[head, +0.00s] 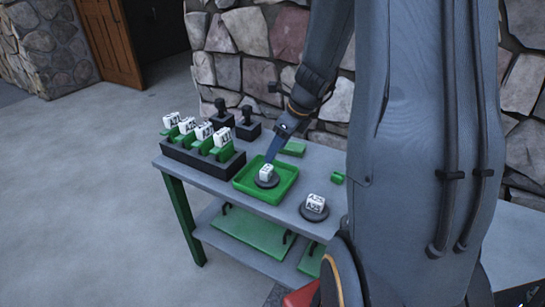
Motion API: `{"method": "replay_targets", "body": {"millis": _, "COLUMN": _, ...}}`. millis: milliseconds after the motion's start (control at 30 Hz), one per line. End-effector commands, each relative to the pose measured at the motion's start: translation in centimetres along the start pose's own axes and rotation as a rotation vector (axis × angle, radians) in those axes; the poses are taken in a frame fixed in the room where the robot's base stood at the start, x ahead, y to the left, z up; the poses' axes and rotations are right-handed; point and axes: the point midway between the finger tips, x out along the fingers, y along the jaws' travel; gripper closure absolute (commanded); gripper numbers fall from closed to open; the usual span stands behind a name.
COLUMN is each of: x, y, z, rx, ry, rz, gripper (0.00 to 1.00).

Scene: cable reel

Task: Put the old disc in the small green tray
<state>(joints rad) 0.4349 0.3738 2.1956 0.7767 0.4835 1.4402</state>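The small green tray (252,190) sits on the grey table. A dark round disc (266,183) with a white marked block on top is inside the tray. A second dark disc (314,214), also with a white marked block, lies on the table to the right, outside the tray. I cannot read the markings, so I cannot tell which disc is the old one. My gripper (269,158) points down over the tray, its tip at or just above the block there. It is seen edge-on; its opening and any contact are unclear.
A dark rack (202,160) with several green holders and white blocks stands at the left. Two black stamp-like pieces (247,128) stand behind it. A flat green piece (293,149) and a small green piece (337,178) lie on the table (290,212). A stone wall stands behind.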

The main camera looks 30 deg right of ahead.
Motion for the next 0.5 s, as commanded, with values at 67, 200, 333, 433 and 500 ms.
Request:
{"method": "replay_targets", "body": {"millis": 67, "x": -0.9, "y": -0.1, "z": 0.0, "rx": 0.001, "ry": -0.001, "rz": -0.002, "gripper": 0.44}}
{"method": "replay_targets", "body": {"millis": 200, "x": -1.5, "y": 0.5, "z": 0.0, "rx": -0.041, "ry": 0.006, "rz": 0.004, "gripper": 0.44}}
{"method": "replay_targets", "body": {"millis": 333, "x": -1.6, "y": 3.6, "z": 0.2, "rx": -0.314, "ry": 0.045, "rz": 0.033, "gripper": 0.44}}
{"method": "replay_targets", "body": {"millis": 433, "x": -1.8, "y": 7.6, "z": -0.1, "rx": -0.703, "ry": 0.090, "rz": 0.080, "gripper": 0.44}}
{"method": "replay_targets", "body": {"millis": 500, "x": -2.0, "y": 10.6, "z": -0.6, "rx": -1.022, "ry": 0.120, "rz": 0.125, "gripper": 0.44}}
